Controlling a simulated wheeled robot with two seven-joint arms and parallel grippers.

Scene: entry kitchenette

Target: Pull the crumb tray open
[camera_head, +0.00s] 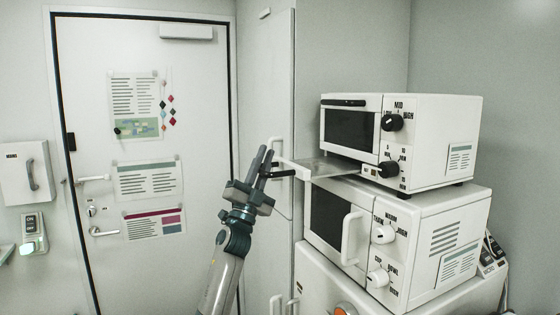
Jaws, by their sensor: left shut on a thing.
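The crumb tray (326,166) is a thin, light grey metal sheet. It sticks out to the left from the lower front of the white toaster oven (432,140), partly drawn out. My left gripper (264,163) comes up from below and is shut at the outer end of the tray, by a small dark handle piece (284,173). The fingers partly cover the grip, so the exact contact is hard to see. The oven's dark glass door (353,130) looks closed. My right gripper is out of view.
A white microwave (410,240) with a protruding door handle (351,238) stands directly under the toaster oven, on a white appliance (340,285). A tall cabinet (262,90) with a pale handle is behind my gripper. A closed door (140,60) is at the left.

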